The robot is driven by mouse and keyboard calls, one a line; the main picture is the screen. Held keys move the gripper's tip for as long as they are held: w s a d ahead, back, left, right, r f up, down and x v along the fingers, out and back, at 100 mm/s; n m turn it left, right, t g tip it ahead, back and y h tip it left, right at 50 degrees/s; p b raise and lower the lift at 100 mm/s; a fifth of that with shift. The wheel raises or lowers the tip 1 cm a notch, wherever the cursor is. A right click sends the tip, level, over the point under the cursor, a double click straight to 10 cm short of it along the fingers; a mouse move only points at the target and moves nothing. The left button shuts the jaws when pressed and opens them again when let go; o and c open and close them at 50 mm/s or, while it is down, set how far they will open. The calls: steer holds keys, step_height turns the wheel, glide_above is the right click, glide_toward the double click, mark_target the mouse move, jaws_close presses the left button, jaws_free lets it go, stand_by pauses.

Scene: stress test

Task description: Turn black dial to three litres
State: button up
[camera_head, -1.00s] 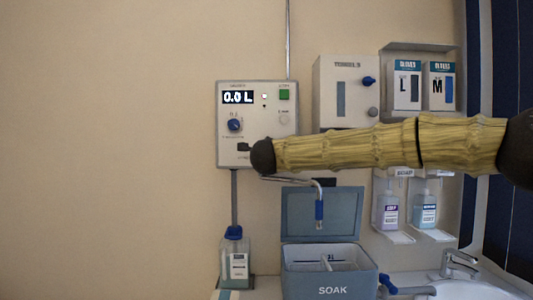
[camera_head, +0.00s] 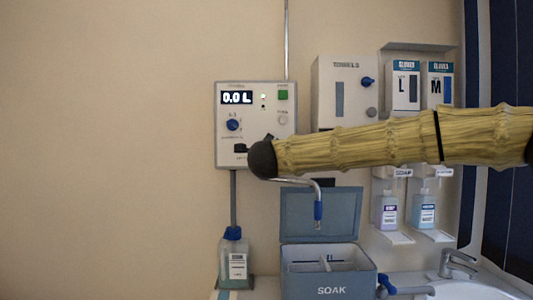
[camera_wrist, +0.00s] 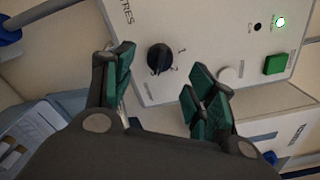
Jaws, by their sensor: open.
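The black dial (camera_wrist: 160,57) is on the pale control panel (camera_wrist: 200,30) in the wrist view, with printed numbers 1 and 2 beside it. I cannot tell clearly where its pointer stands. My gripper (camera_wrist: 163,87) is open, with one green-padded finger on each side of the dial in the picture. The fingers appear short of the dial, and I see no contact. The display (camera_head: 237,98) reads 0.0 L.
The panel also carries a blue knob (camera_head: 232,125), a green button (camera_wrist: 274,64) and a white button (camera_wrist: 228,75). A bent spout (camera_head: 318,195) hangs below, over the open SOAK box (camera_head: 330,291). A towel dispenser (camera_head: 330,75) stands right. The wall at left is clear.

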steer(key=s, duration=0.7)
steer(key=shift+f, duration=0.1)
